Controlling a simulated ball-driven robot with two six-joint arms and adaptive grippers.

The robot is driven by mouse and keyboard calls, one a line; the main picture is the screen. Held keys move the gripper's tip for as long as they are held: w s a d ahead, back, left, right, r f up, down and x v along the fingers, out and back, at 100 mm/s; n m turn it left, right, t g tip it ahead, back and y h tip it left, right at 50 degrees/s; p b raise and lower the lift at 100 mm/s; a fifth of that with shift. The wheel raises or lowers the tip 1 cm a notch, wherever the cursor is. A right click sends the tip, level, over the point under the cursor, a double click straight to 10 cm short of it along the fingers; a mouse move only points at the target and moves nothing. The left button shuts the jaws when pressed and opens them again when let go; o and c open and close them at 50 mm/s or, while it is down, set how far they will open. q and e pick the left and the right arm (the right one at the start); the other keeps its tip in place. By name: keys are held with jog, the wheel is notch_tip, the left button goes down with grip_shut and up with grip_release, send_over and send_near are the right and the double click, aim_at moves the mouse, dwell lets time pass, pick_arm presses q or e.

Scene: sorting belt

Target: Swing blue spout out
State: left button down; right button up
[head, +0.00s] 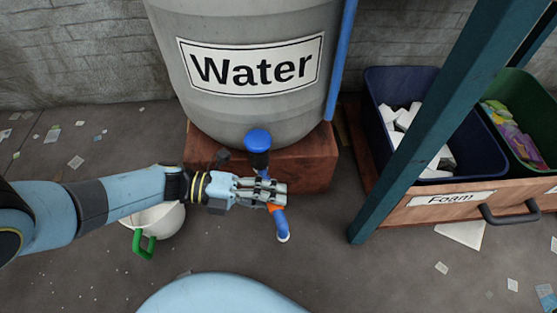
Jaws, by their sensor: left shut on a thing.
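The blue spout (281,225) hangs below the grey water tank (250,65) and points down and slightly right, with a pale opening at its lower end. An orange band (273,207) shows at its upper part. Above it is a black tap body with a round blue knob (257,141). My left gripper (272,194) reaches in from the left and is shut at the top of the spout, just above the orange band. Its fingers hide part of the spout and the tap body. My right gripper is not in view.
A white pot (157,219) with a green handle sits on the floor under my left arm. A reddish block (312,160) bears the tank. On the right are a teal post (420,125), a blue bin (376,90) of white foam and a green bin (543,110). Paper scraps litter the floor.

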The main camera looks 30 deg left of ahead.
pick_arm(q)
jog(key=shift+f, duration=0.15)
jog(key=c, duration=1)
grip_release()
jog(key=shift+a, duration=0.1)
jog(key=v, duration=1.2)
